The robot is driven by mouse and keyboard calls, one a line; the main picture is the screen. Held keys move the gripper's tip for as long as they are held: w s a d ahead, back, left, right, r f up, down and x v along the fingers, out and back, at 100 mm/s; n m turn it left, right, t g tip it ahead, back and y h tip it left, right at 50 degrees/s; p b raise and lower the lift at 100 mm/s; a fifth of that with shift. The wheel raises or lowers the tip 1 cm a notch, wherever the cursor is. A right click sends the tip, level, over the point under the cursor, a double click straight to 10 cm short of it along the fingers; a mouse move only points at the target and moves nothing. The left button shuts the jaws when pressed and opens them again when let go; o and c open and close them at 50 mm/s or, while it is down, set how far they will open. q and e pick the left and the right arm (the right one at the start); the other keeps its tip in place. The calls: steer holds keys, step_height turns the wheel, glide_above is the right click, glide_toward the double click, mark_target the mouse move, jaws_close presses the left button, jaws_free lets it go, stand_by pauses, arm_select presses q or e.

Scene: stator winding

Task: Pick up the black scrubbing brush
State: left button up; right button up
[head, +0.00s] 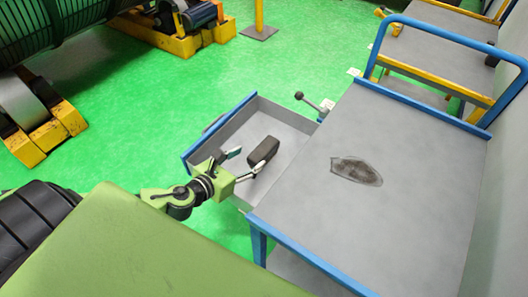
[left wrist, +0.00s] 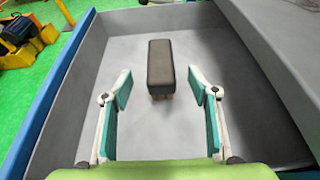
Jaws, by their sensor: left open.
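The black scrubbing brush (head: 263,151) is a dark block lying in the open grey drawer (head: 290,117) of the cart. My left gripper (head: 246,162) is open and empty at the drawer, close beside the brush in the head view. In the left wrist view the brush (left wrist: 160,68) stands out ahead, between and beyond the two open fingertips (left wrist: 161,88), with what look like bristles at its lower end. The fingers do not appear to touch it. My right gripper is not in view.
The drawer has raised walls with a blue front edge (head: 218,127). The cart top (head: 400,200) lies to its right and carries a dark flat patch (head: 357,171). A small lever with a round knob (head: 299,96) rises behind the drawer. Yellow-footed machinery stands at the far left.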

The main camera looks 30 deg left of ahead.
mark_target(262, 150)
arm_select(q)
steer(key=x, duration=0.3)
steer(key=shift+w+d+f, duration=0.1)
steer(key=shift+w+f, duration=0.15)
steer(key=shift+w, duration=0.45)
steer(key=x, duration=0.4)
steer(key=shift+w+d+f, duration=0.1)
steer(key=shift+w+f, duration=0.15)
steer(key=shift+w, duration=0.1)
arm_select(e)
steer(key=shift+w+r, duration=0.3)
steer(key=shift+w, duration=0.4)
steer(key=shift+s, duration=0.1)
arm_select(q)
steer(key=c, duration=1.3)
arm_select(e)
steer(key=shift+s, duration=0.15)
